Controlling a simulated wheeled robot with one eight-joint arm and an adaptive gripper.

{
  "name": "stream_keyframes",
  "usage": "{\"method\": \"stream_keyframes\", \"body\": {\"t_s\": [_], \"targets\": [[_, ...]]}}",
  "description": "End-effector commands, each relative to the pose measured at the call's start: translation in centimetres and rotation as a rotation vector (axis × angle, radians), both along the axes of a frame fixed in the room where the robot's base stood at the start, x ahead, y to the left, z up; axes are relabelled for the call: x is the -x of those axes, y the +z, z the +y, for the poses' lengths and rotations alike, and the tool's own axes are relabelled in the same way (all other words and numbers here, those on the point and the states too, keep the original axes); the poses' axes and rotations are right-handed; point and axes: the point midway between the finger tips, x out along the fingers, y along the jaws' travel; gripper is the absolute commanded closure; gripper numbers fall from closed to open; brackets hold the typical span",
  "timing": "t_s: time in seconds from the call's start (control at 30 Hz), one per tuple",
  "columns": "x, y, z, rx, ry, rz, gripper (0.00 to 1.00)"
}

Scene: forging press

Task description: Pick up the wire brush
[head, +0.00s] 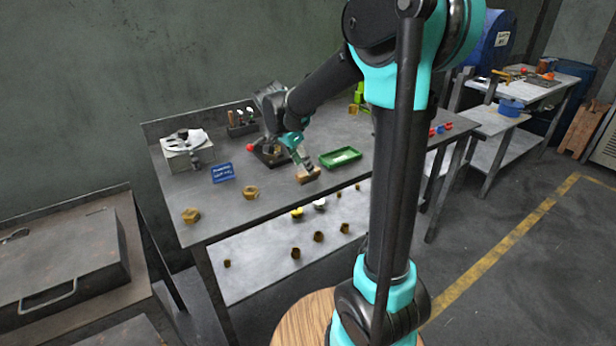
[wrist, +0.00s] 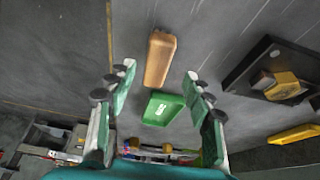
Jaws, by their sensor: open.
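The wire brush (head: 308,175) appears as a wooden-brown block lying on the grey workbench, near its front edge. In the wrist view the brush (wrist: 160,58) shows its plain brown back; no bristles are visible. My gripper (head: 302,163) is just above the brush in the head view and partly covers it. In the wrist view my gripper (wrist: 159,76) is open and empty, its two fingers apart on either side, with the brush ahead between the fingertip lines. I cannot tell the exact height gap.
A green tray (head: 340,157) lies right of the brush. A dark stand (head: 268,155) is behind it. A blue sign (head: 223,173) and brass-coloured nuts (head: 190,215) are to the left. A lower shelf (head: 265,268) holds several small parts. The bench front-left is mostly clear.

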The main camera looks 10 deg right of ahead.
Motion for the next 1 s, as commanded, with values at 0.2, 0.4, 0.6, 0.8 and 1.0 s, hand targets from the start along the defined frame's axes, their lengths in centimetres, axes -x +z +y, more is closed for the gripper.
{"method": "stream_keyframes", "body": {"t_s": [0.2, 0.4, 0.6, 0.8, 1.0], "targets": [[-0.2, -2.8, -1.5, 0.0, -0.002, -0.001, 0.48], [-0.4, -4.1, -1.9, 0.0, 0.0, -0.001, 0.48], [-0.4, -4.1, -1.9, 0.0, 0.0, -0.001, 0.48], [-0.4, -4.1, -1.9, 0.0, 0.0, 0.0, 0.73], [-0.4, -4.1, -1.9, 0.0, 0.0, 0.0, 0.98]]}}
